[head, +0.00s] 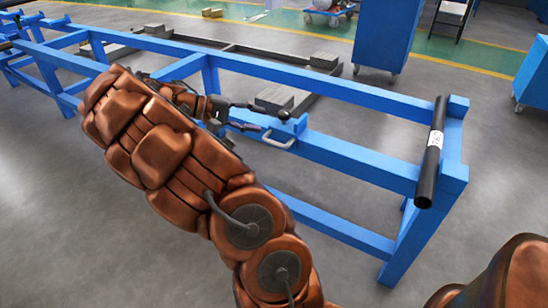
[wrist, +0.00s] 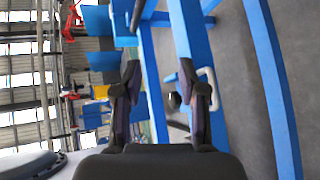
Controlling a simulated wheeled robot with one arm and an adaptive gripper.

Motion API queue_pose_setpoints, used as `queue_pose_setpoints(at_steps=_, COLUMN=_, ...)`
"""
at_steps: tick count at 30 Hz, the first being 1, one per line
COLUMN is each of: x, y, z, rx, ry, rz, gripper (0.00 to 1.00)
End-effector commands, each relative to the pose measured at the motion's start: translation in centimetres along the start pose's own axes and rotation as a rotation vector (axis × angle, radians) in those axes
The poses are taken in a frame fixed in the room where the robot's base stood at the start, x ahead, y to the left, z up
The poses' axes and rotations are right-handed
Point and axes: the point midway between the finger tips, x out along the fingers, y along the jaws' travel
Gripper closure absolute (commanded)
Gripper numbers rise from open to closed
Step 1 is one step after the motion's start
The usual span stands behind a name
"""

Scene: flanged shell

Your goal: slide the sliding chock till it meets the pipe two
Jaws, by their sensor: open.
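The sliding chock (head: 297,126) is a small blue block on the near rail of the blue frame, with a black knob (head: 284,115) and a pale bar handle (head: 280,141). In the wrist view the pale handle (wrist: 209,84) and dark knob (wrist: 175,99) show near the right finger. My gripper (head: 261,117) is open and empty just left of the chock; its fingers (wrist: 160,70) point along the rail. A black pipe (head: 434,150) with a white label lies across the frame's right end, clear of the chock. The label is too small to read surely.
The blue frame's near rail (head: 365,164) runs bare between chock and pipe. Grey blocks (head: 274,98) and dark beams lie on the floor behind. A blue cabinet (head: 387,32) stands at the back. Dark pipe ends (head: 6,46) show at far left.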

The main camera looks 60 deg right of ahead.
Motion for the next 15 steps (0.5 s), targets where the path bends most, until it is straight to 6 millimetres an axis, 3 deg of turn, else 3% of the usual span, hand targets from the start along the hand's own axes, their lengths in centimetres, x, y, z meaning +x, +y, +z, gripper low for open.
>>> queue_pose_setpoints(at_steps=1, x=1.2, y=-2.5, z=-1.8, rx=0.0, ry=-0.006, rz=0.033, gripper=0.59)
queue_pose_setpoints(at_steps=6, x=2.9, y=-6.6, z=-6.4, rx=0.014, ry=0.004, rz=0.126, gripper=0.59)
queue_pose_setpoints(at_steps=12, x=4.4, y=-11.1, z=-10.3, rx=0.021, ry=0.021, rz=0.194, gripper=0.59)
queue_pose_setpoints(at_steps=15, x=4.8, y=-12.4, z=-11.3, rx=0.025, ry=0.029, rz=0.209, gripper=0.59)
